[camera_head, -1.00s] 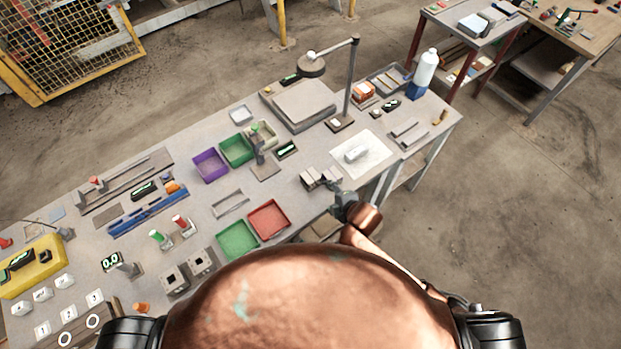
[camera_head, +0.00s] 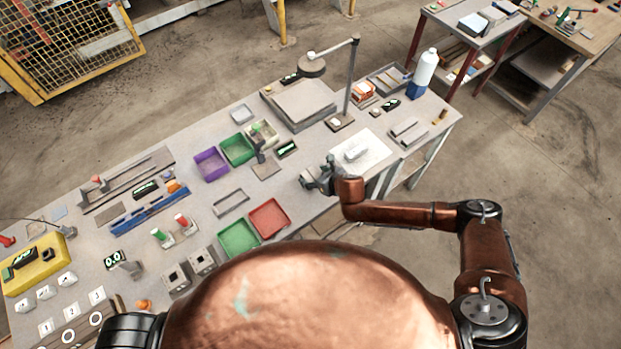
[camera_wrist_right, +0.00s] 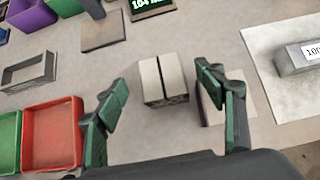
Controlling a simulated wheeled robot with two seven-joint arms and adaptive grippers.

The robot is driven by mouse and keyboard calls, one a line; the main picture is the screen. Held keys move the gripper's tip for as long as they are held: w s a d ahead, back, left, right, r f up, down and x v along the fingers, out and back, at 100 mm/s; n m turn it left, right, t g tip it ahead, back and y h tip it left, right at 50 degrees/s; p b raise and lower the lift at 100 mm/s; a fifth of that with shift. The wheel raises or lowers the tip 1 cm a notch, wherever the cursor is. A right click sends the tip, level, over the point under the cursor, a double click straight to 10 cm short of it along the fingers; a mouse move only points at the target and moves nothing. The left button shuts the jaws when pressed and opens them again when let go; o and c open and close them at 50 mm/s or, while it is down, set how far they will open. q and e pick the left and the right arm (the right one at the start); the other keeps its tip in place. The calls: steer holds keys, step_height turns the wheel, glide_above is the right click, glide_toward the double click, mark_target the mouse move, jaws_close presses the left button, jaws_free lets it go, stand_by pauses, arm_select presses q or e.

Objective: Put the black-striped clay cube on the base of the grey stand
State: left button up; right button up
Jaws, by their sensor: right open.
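The black-striped clay cube (camera_wrist_right: 164,80) is pale with a dark line across its top, and stands on the table in the right wrist view. My right gripper (camera_wrist_right: 165,100) is open, its green-padded fingers on either side of the cube with gaps to both. In the head view my right gripper (camera_head: 314,181) largely hides the cube. What looks like the grey stand (camera_head: 260,150) has an upright post and a flat square base (camera_head: 266,170); the base also shows bare in the right wrist view (camera_wrist_right: 103,34). My left gripper is out of view.
A red tray (camera_head: 270,218) and green tray (camera_head: 238,238) lie left of the gripper. A white mat with a metal block (camera_head: 356,152) lies to its right. A small display (camera_head: 287,149) stands beside the stand.

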mark_target(309, 173)
steer(key=x, duration=0.5)
steer(key=shift+r, duration=0.1)
steer(key=shift+c, duration=0.5)
steer(key=c, duration=1.4)
steer(key=shift+o, duration=0.2)
